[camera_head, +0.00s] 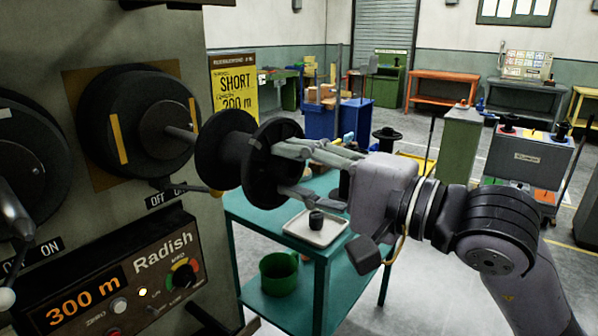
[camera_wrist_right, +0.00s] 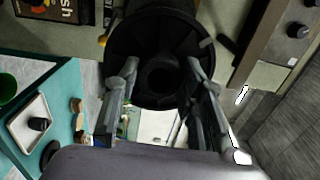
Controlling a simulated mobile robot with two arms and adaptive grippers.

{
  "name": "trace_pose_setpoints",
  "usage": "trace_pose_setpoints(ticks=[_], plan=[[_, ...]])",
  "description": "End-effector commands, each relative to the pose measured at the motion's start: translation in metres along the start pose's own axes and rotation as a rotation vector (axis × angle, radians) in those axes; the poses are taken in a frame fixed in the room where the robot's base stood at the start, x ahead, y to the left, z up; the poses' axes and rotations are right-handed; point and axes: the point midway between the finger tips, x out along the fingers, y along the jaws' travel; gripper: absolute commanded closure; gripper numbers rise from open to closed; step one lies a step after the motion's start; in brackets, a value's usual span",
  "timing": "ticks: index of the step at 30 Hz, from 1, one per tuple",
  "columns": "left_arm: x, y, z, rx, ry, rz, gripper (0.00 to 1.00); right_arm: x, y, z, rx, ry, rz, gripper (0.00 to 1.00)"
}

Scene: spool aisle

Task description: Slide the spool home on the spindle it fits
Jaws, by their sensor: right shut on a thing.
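A black spool (camera_head: 231,150) is held by my right gripper (camera_head: 285,170), whose fingers are shut on its near flange. The spool lies on its side, its axis roughly level. In the right wrist view the spool's round flange (camera_wrist_right: 160,35) and dark centre hole sit between the two fingers (camera_wrist_right: 162,85). A grey spindle (camera_head: 181,134) sticks out from a black round hub (camera_head: 140,120) on the machine panel. Its tip is close to the spool's far flange; I cannot tell whether it has entered the bore. A second spindle (camera_head: 15,215) shows at the far left. My left gripper is not seen.
A panel labelled Radish (camera_head: 110,270) reads 300 m, below an OFF/ON lever (camera_head: 180,187). A yellow sign (camera_head: 234,90) reads SHORT 200 m. A teal table (camera_head: 318,262) below the spool holds a white tray (camera_head: 310,236) with a black cap; a green bucket (camera_head: 279,274) stands beneath.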

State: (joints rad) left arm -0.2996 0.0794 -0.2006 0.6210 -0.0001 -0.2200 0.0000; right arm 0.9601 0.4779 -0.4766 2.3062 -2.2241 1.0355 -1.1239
Motion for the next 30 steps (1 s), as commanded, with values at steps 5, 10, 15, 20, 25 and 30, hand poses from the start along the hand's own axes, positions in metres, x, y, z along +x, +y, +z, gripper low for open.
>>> trace_pose_setpoints(ticks=[5,10,15,20,25,30], plan=[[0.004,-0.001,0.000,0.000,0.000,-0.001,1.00,0.000,0.001,0.000,-0.002,0.000,-0.002,1.00],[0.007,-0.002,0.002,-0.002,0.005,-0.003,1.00,0.000,0.001,0.000,-0.002,0.000,-0.001,1.00],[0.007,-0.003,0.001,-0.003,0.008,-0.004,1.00,0.000,0.001,0.000,-0.001,0.000,-0.001,1.00],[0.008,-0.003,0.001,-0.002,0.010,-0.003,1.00,0.005,0.002,0.000,-0.001,-0.001,-0.002,1.00],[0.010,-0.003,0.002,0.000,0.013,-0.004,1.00,0.017,0.002,0.000,0.000,-0.002,-0.003,1.00],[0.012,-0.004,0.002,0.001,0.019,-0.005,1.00,0.029,0.003,0.000,-0.001,-0.001,-0.004,1.00]])
